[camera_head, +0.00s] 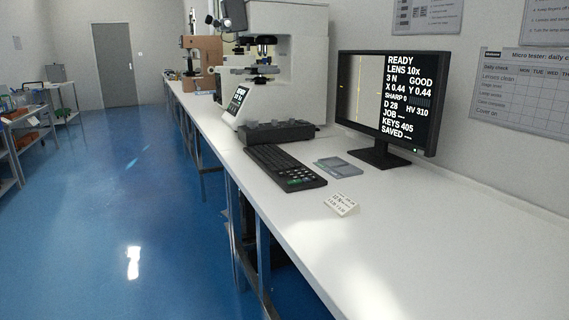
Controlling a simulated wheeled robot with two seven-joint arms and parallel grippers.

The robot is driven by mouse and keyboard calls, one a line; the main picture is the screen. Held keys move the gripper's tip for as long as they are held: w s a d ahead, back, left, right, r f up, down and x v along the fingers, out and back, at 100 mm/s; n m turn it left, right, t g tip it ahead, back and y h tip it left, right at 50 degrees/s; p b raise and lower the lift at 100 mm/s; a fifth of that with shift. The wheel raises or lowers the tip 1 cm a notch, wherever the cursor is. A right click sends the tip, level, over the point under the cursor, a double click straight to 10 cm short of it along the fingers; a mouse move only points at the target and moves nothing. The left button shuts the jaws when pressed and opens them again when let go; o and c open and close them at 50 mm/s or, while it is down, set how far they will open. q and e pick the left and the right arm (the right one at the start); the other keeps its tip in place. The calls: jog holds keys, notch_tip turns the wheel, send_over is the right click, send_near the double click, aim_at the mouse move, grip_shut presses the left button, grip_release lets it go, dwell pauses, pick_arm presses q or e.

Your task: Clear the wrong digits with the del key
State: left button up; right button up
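A black keyboard (284,168) lies on the white bench in front of the tester. Its keys are too small to read, so I cannot tell which one is del. A small green spot shows near its front end. The monitor (388,100) stands upright to the right of the keyboard. Its screen reads READY, LENS 10x, 3 N, GOOD, X 0.44, Y 0.44, D 28, HV 310, JOB with dashes, KEYS 405 and SAVED with dashes. Neither of my grippers is in view.
The white hardness tester (284,58) stands behind the keyboard, with a dark control box (277,131) at its foot. A grey flat item (341,167) and a small printed card (341,204) lie on the bench (400,240). The bench's near part is clear.

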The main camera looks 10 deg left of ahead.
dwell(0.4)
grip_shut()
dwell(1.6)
